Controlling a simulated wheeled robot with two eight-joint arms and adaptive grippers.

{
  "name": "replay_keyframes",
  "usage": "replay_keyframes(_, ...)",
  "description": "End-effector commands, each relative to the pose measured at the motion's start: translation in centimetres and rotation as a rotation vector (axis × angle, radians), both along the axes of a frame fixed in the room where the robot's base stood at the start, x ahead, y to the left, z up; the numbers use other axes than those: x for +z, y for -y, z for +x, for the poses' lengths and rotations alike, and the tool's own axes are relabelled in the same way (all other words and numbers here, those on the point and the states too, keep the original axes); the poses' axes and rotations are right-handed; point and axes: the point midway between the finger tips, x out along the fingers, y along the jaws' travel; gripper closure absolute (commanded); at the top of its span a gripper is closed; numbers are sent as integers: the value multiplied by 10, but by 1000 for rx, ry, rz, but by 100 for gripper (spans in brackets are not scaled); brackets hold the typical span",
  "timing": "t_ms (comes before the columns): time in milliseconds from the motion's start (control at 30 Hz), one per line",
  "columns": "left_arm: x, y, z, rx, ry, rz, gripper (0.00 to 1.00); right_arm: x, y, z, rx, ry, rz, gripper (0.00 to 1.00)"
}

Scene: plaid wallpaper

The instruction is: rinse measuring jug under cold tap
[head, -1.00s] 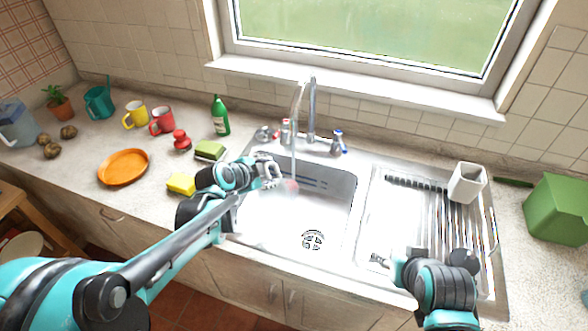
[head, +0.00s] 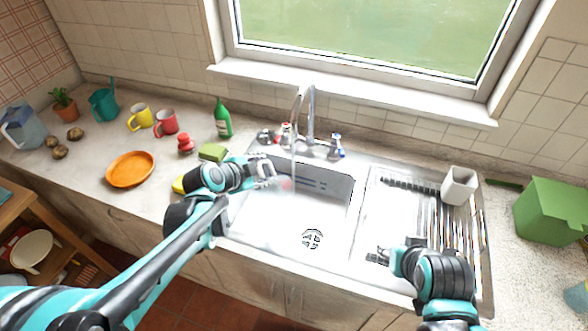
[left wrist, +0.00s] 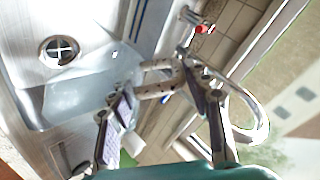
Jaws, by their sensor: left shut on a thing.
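My left gripper (head: 266,173) is over the left part of the sink basin (head: 330,222), shut on the measuring jug. In the left wrist view the jug's curved handle (left wrist: 160,78) is between the fingers. Its clear body (left wrist: 88,97) shows beyond, with the sink drain behind. In the head view the jug is very faint; a reddish patch (head: 287,184) shows beside the fingers. Water falls from the spout (head: 298,100) toward that patch. The blue-marked cold tap (head: 336,148) is right of the spout. My right gripper (head: 378,256) is low over the drainer's front edge; its opening is unclear.
A white holder (head: 459,186) stands on the ribbed drainer. A green box (head: 550,210) is to its right. A green bottle (head: 222,118), green sponge (head: 212,152), orange plate (head: 130,169) and mugs stand on the left counter. The basin's right half is clear.

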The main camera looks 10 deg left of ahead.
Motion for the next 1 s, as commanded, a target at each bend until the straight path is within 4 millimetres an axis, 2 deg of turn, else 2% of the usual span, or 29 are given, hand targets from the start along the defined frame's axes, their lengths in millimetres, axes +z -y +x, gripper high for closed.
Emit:
replay_keyframes(700,1,-30,-83,3,1,-1,100,23,0,0,0,0,0,60)
replay_keyframes(1000,-1,-32,-89,1,1,-1,100,23,0,0,0,0,0,60)
